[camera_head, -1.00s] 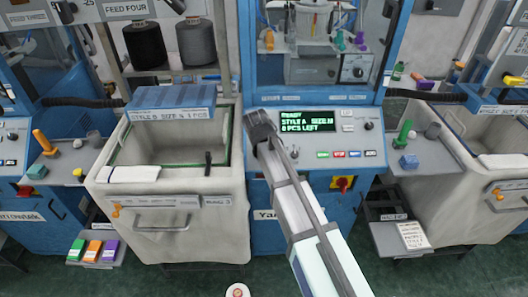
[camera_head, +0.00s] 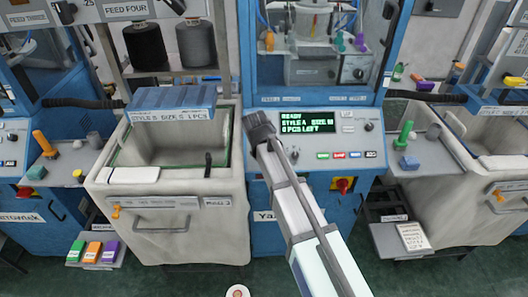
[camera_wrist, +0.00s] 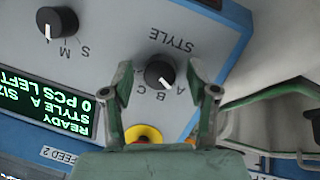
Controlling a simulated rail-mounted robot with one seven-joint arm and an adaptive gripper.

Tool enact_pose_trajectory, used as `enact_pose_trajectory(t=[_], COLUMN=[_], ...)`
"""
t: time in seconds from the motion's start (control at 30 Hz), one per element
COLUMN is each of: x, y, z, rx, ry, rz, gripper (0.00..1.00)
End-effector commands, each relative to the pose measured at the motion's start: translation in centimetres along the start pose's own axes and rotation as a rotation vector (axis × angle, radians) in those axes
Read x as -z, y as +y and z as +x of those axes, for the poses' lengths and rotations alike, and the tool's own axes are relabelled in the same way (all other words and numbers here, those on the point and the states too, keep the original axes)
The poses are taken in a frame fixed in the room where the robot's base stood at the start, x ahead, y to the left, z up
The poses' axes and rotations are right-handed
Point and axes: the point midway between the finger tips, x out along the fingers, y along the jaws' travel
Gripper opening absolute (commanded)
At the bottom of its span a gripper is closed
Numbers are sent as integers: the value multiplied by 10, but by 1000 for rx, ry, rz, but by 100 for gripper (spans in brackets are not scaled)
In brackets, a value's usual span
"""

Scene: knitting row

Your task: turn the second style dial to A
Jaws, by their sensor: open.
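The style dial (camera_wrist: 158,73) is a round black knob with a white pointer on a grey panel, below the word STYLE and beside the letters A, B and C, all upside down in the wrist view. My gripper (camera_wrist: 160,67) is open, with one finger on each side of the dial; contact is unclear. In the head view my gripper (camera_head: 258,126) is at the left end of the middle machine's panel and hides the dial. The green display (camera_head: 307,122) reads READY, STYLE A, 0 PCS LEFT.
A size knob (camera_wrist: 57,22) sits on the same panel, beside the display (camera_wrist: 45,100).

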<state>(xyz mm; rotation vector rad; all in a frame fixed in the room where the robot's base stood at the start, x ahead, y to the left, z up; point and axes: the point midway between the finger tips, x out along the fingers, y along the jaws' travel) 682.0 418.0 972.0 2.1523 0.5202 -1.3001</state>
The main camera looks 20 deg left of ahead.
Motion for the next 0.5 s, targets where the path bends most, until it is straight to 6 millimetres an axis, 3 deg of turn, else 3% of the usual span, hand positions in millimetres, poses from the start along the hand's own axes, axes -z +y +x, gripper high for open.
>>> enact_pose_trajectory(t=[0.23,0.5], x=[0,0], y=[0,0], z=[-20,-71], rx=[0,0], ry=[2,3], rz=[0,0], gripper=[59,59])
